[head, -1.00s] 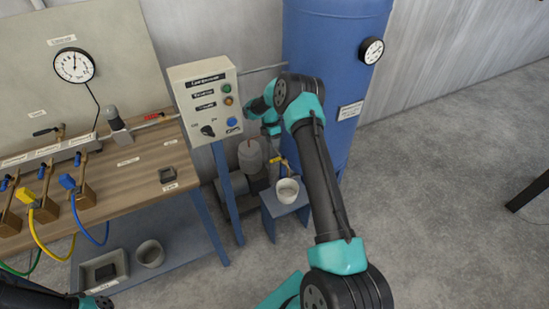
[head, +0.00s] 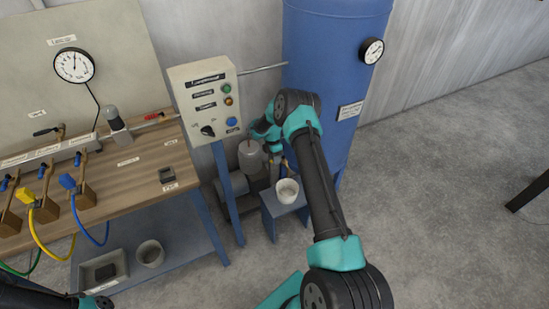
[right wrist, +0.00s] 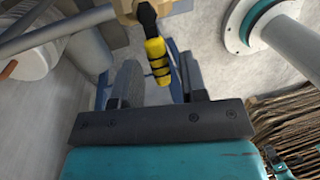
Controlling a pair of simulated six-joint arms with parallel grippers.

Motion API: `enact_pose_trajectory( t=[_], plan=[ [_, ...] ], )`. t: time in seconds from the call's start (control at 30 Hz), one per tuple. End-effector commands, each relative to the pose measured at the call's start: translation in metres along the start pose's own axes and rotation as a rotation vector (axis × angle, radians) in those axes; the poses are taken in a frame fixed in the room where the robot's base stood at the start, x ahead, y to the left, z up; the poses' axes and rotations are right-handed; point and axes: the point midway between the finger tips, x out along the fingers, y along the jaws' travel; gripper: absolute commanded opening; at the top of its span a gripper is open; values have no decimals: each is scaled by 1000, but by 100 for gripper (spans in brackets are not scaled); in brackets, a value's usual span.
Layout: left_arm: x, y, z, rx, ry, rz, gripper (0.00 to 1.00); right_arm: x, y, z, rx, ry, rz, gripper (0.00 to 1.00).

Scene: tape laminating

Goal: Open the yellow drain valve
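The drain valve has a yellow handle with black bands (right wrist: 158,58). It hangs from a brass-coloured body (right wrist: 135,10) at the top of the right wrist view. My right gripper (right wrist: 160,80) is open, with one finger on each side of the handle. Gaps show between the handle and both fingers, so it is not gripped. In the head view the right gripper (head: 276,152) is low by the blue tank (head: 325,70), and the valve is mostly hidden there. Part of my left arm (head: 40,299) shows at the bottom left, but its gripper fingers do not.
A white cup (head: 287,191) stands on a small blue stand (head: 270,203) below the valve. A control panel (head: 205,98) on a blue post is just left of my right arm. A workbench (head: 125,175) with hoses fills the left. Open floor lies to the right.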

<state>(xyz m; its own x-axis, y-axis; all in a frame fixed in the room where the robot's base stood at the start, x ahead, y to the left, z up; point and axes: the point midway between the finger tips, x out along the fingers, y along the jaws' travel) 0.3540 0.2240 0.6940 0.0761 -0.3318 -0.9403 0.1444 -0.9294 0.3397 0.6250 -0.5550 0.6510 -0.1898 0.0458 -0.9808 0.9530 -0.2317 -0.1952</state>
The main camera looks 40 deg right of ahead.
Motion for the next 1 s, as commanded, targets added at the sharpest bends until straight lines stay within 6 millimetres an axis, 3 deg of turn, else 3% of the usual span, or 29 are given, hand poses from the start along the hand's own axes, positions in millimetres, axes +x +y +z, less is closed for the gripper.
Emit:
enact_pose_trajectory(
  t=[0.4, 1.0],
  plan=[
    [0, 0, 0, 0, 0, 0, 34, 0, 0, 0, 0, 0, 0, 0],
    [0, 0, 0, 0, 0, 0, 34, 0, -6, 7, -24, -4, 0, 0]
  ],
)
